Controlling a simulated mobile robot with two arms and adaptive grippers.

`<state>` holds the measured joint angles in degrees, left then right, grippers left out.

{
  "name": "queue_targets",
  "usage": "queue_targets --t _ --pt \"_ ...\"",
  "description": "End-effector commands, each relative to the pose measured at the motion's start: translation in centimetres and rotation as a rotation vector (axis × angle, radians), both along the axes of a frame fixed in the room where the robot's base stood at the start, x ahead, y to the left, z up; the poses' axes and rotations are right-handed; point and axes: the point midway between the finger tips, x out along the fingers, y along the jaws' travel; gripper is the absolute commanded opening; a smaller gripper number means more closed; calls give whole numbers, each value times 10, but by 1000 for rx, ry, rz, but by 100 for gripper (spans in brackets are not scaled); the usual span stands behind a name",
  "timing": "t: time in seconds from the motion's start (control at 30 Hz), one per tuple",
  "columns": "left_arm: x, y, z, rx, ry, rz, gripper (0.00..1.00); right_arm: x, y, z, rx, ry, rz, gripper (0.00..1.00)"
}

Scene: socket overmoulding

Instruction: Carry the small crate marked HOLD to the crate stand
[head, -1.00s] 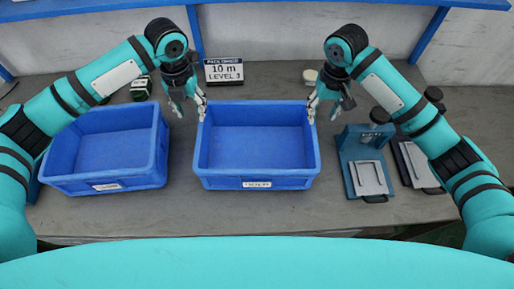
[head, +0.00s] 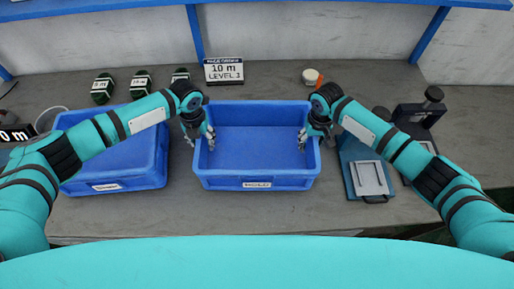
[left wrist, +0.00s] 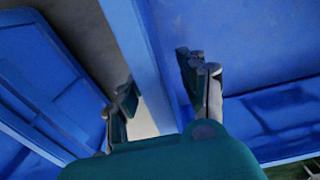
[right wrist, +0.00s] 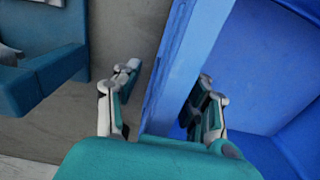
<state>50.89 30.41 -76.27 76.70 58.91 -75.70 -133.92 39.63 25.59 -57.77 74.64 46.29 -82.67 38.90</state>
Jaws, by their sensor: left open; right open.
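The small blue crate marked HOLD (head: 256,184) stands on the bench in the middle of the head view, upright and empty. My left gripper (head: 199,140) is open at the crate's left wall. In the left wrist view, its fingers (left wrist: 160,90) are on either side of that wall's rim (left wrist: 140,60). My right gripper (head: 312,138) is open at the right wall. In the right wrist view, its fingers (right wrist: 165,95) straddle that wall's rim (right wrist: 185,60). I cannot make out a crate stand.
A second blue crate (head: 115,182) stands close to the left, partly behind my left arm. A blue fixture with a light plate (head: 370,178) stands close to the right.

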Motion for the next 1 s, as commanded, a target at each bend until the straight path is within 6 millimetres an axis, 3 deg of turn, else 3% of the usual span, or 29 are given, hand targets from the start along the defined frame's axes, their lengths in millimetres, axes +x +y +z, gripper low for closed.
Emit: queue_targets --t 0.33,0.67,1.0 --pt "0 0 -3 0 0 0 42 0 0 -3 0 0 0 42" --pt "0 0 -3 0 0 0 0 0 0 -3 0 0 0 0" --pt "0 0 -3 1 -1 1 0 0 0 -3 -1 0 -1 0"
